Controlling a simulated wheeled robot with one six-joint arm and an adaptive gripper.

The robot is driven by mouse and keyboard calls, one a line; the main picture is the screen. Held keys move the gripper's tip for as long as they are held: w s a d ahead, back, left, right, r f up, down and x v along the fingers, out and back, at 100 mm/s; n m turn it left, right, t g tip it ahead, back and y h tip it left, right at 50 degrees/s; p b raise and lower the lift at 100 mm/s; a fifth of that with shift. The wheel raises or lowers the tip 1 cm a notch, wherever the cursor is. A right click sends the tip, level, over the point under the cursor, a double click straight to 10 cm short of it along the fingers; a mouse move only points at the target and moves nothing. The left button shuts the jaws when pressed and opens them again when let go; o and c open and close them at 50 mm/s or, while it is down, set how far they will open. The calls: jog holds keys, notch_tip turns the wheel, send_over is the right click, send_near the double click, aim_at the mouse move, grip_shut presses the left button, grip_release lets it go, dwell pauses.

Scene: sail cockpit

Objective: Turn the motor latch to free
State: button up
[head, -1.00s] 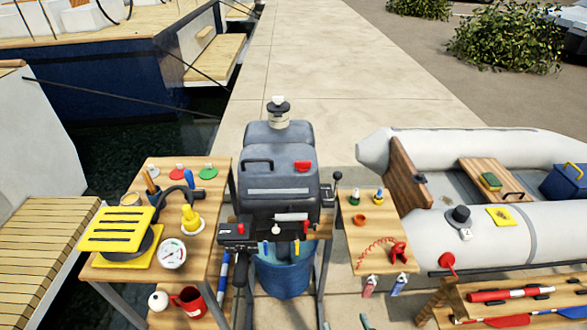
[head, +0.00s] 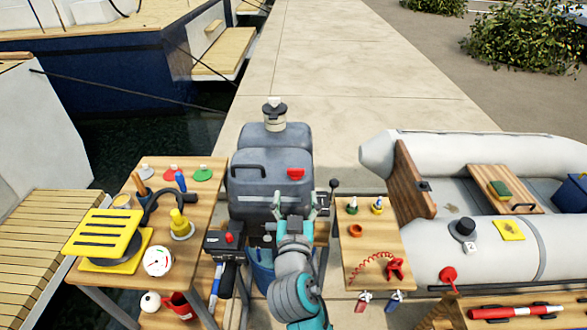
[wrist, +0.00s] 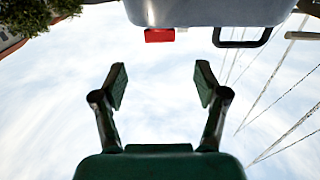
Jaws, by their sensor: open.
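The grey outboard motor (head: 262,180) stands upright in the middle of the head view. A red piece (head: 296,174) on the front of its cowling looks like the latch. In the wrist view the red latch (wrist: 160,35) shows at the top, under the cowling's edge (wrist: 210,12). My gripper (head: 295,200) is open and empty, in front of the motor and just below the red latch in the head view. In the wrist view the fingers (wrist: 160,85) are spread with only sky between them, apart from the latch. My arm hides the lower right of the motor.
A black handle (head: 247,168) sits left of the latch on the cowling. The tiller and control box (head: 226,242) jut out at the lower left. Wooden benches stand left (head: 150,200) and right (head: 350,272), with small items. A grey inflatable boat (head: 480,225) lies at the right.

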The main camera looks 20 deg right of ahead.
aim_at(296, 172)
jog(key=x, duration=1)
jog(key=shift+w, duration=0.2)
jog(key=c, duration=1.2)
